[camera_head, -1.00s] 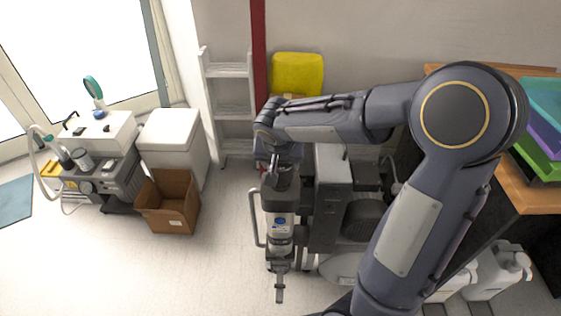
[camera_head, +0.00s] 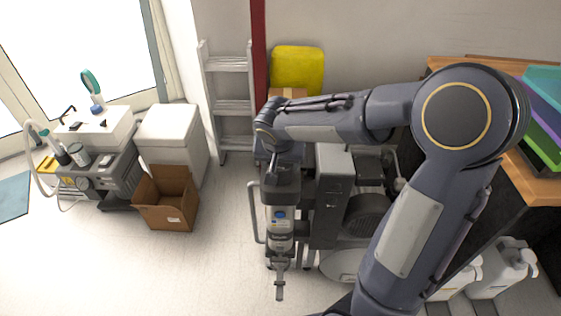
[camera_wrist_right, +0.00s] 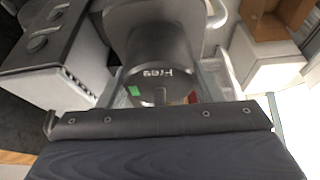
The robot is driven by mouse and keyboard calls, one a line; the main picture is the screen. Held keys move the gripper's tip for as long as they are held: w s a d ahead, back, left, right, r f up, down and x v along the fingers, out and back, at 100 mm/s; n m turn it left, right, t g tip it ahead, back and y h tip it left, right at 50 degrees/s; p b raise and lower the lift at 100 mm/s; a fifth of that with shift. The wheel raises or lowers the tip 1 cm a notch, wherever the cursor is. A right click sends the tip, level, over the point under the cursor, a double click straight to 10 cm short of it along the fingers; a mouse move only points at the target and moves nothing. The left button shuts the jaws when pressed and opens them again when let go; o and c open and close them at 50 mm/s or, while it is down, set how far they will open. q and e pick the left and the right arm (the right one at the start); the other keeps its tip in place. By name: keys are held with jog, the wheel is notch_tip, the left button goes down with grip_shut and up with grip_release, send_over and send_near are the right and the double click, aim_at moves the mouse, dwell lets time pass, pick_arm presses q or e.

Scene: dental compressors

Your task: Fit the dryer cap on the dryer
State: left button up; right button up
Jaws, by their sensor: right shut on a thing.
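In the right wrist view, my right gripper (camera_wrist_right: 160,92) is shut on the dryer cap (camera_wrist_right: 150,55), a dark grey round body with white lettering and a small green patch. The cap fills the space between the fingers. Whether the cap touches or sits on the dryer is hidden by my wrist and the cap itself. My left gripper is not in view.
The dark compressor housing (camera_head: 331,205) stands close to the right of the dryer. A thin handle-like tube (camera_head: 253,212) runs along its left. An open cardboard box (camera_head: 166,205) and a white cabinet (camera_head: 172,138) stand further left, with clear floor between.

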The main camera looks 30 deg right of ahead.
jog(key=shift+f, duration=0.25)
jog(key=o, duration=1.1)
jog(key=shift+o, duration=0.2)
jog(key=shift+r, duration=0.1)
jog(key=p+v, duration=0.1)
jog(key=v, duration=0.6)
jog(key=shift+s+a+r, duration=0.1)
jog(key=shift+r, duration=0.3)
